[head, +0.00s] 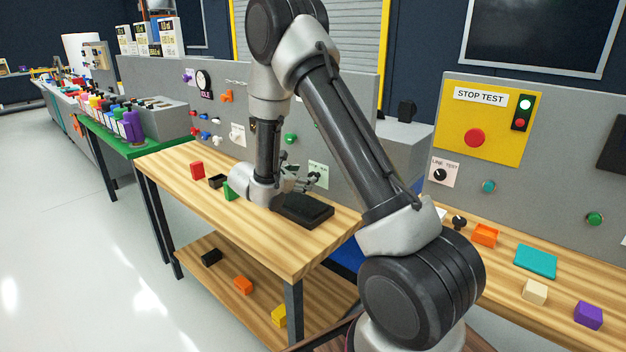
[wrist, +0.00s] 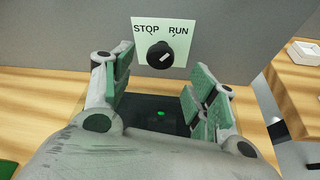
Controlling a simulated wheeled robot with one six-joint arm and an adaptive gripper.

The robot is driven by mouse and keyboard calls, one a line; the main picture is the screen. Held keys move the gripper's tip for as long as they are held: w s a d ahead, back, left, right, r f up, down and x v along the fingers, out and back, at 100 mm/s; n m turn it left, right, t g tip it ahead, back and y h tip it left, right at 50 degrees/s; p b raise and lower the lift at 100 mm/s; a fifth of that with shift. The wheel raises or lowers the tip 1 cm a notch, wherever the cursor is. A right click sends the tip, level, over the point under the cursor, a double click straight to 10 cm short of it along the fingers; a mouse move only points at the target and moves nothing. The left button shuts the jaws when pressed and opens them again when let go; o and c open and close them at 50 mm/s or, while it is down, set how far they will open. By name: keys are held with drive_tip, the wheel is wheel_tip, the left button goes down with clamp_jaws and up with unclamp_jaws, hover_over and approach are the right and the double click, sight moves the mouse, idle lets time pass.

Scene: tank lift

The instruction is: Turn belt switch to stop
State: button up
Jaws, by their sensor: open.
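The belt switch (wrist: 158,54) is a round black knob on a pale card marked STOP at left and RUN at right, on the grey upright panel. A short white mark on the knob looks slanted toward the RUN side. In the head view its pale green card (head: 318,169) is partly hidden behind my gripper (head: 304,180). In the wrist view my gripper (wrist: 162,88) has its green-padded fingers spread apart and empty. The knob lies ahead of the fingers, between them in the picture, and does not appear to be touched.
A black box (head: 302,211) sits on the wooden bench (head: 290,249) below my gripper. Red, dark and green blocks lie left of it. Other knobs and a STOP TEST board (head: 480,124) with a red button are on the panels. The bench's front has free room.

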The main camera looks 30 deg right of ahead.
drive_tip(key=x, duration=0.6)
drive_tip(key=shift+d, duration=0.2)
drive_tip(key=c, duration=1)
